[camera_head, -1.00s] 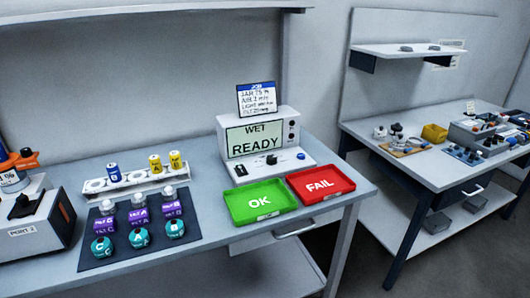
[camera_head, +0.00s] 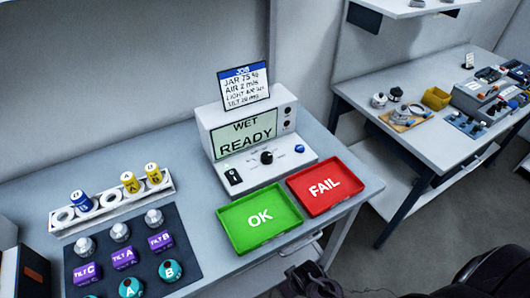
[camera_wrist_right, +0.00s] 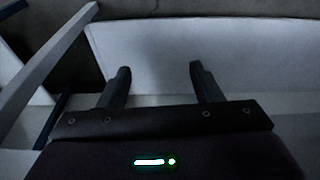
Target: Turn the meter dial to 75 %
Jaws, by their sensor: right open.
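The meter (camera_head: 252,137) is a white box on the table, its screen (camera_head: 245,135) reading "WET READY". Its black dial (camera_head: 267,157) sits on the sloped front panel, between a black switch (camera_head: 233,176) at left and a blue button (camera_head: 299,149) at right. The dial's exact setting is too small to read. A job card (camera_head: 244,88) on top reads "JAR 75 %" among other lines. My right gripper (camera_wrist_right: 160,80) is open and empty in the right wrist view, away from the meter. Black parts of my arm show at the head view's bottom right. My left gripper is not in view.
A green OK tray (camera_head: 259,217) and a red FAIL tray (camera_head: 325,186) lie in front of the meter. A white rack (camera_head: 112,201) with yellow and blue jars and a dark mat (camera_head: 133,252) with several sensors are at left. A second table (camera_head: 400,134) stands at right.

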